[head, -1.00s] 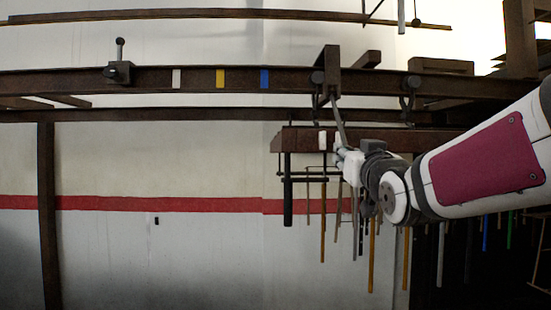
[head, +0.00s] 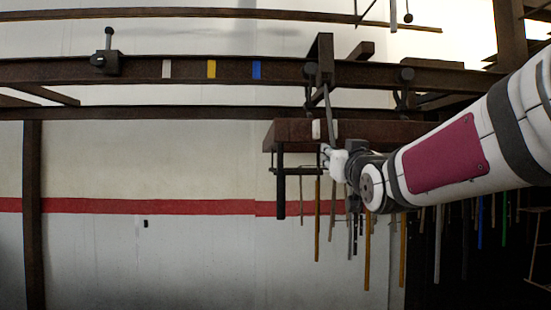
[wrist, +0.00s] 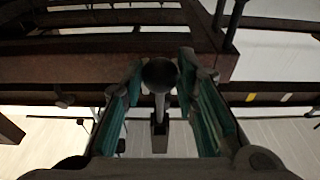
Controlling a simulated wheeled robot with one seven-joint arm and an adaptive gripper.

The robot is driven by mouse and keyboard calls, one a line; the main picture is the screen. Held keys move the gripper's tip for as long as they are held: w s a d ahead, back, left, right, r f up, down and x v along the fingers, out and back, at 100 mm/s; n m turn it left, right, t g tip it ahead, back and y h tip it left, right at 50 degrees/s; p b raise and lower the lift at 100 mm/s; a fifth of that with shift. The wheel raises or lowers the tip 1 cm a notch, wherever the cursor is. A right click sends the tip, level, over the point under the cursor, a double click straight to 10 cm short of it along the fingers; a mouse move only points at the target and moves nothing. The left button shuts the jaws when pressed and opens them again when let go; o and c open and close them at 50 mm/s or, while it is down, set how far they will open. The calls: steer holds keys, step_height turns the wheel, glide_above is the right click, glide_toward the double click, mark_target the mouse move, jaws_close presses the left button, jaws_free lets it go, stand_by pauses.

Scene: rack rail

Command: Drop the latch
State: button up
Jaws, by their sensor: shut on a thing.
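A small dark latch block (head: 107,62) with an upright, round-topped lever sits on the brown rail (head: 280,72) at the left in the head view. Right of it, a dark bracket (head: 320,58) stands on the rail, with a grey bar (head: 329,108) slanting down from it. My gripper (head: 328,155) is at this bar's lower end. In the wrist view my teal-lined fingers (wrist: 160,95) are on both sides of a dark round knob (wrist: 160,73) on a short stem. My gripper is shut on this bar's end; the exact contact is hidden. The latch is well left of my gripper.
White (head: 166,69), yellow (head: 211,69) and blue (head: 256,71) marks are on the rail between latch and bracket. A brown beam (head: 385,131) is behind my gripper, with several rods hanging below. A post (head: 33,200) stands at left. The space before the wall is open.

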steer(key=w+f+b, duration=0.1)
steer(key=w+b, duration=0.2)
steer(key=w, duration=0.4)
steer(key=shift+w+f, duration=0.2)
steer(key=shift+w, duration=0.1)
steer(key=o, duration=1)
steer(key=shift+s+b, duration=1.1)
steer(key=shift+s, duration=2.4)
